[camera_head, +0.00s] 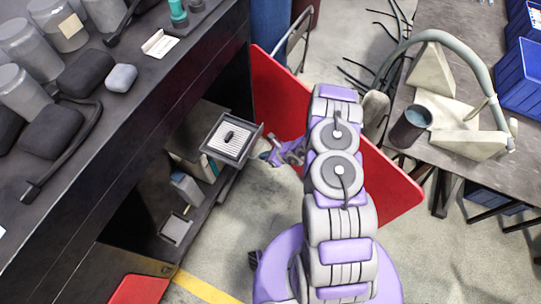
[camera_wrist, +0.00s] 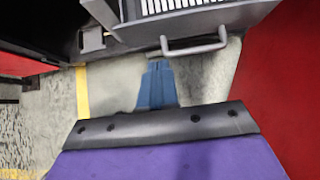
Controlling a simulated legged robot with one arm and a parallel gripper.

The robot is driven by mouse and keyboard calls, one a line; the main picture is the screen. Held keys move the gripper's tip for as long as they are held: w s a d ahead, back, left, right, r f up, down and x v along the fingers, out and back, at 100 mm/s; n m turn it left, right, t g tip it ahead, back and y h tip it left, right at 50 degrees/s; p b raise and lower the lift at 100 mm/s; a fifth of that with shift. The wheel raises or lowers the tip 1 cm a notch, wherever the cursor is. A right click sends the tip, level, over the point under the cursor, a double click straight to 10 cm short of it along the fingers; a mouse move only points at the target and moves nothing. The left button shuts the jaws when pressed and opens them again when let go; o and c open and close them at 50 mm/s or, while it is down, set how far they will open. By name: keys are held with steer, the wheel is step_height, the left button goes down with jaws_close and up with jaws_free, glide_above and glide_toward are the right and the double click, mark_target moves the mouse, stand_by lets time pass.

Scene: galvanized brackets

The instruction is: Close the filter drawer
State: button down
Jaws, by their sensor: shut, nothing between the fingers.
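The filter drawer (camera_head: 236,152) is a grey tray holding a white ribbed filter with a dark grip. It sticks out from the dark cabinet under the worktop, near the middle of the head view. In the wrist view the drawer (camera_wrist: 205,24) is at the top, with a grey bar handle (camera_wrist: 195,50) on its front. My gripper (camera_head: 272,155) is just right of the drawer front. In the wrist view my gripper (camera_wrist: 159,66) has its blue fingers shut and empty, tips close to the handle's left end. I cannot tell whether they touch it.
A red door panel (camera_head: 400,185) stands open right of and behind my arm. Another red panel (camera_head: 138,290) is at lower left. The cabinet shelf below holds boxes (camera_head: 186,188). The worktop (camera_head: 135,80) carries jars and dark pads. A second table (camera_head: 400,92) stands at right.

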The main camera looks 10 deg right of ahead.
mark_target(246, 154)
steer(key=shift+w+a+f+b, duration=0.2)
steer(key=shift+w+a+f, duration=0.15)
steer(key=shift+w+a, duration=0.4)
steer(key=shift+w+a+f+b, duration=0.25)
steer(key=shift+w+a+f, duration=0.25)
steer(key=shift+a, duration=0.45)
steer(key=shift+w+a+f+b, duration=0.2)
steer(key=shift+w+a+f, duration=0.05)
steer(key=shift+w+a, duration=0.55)
steer(key=shift+a, duration=0.1)
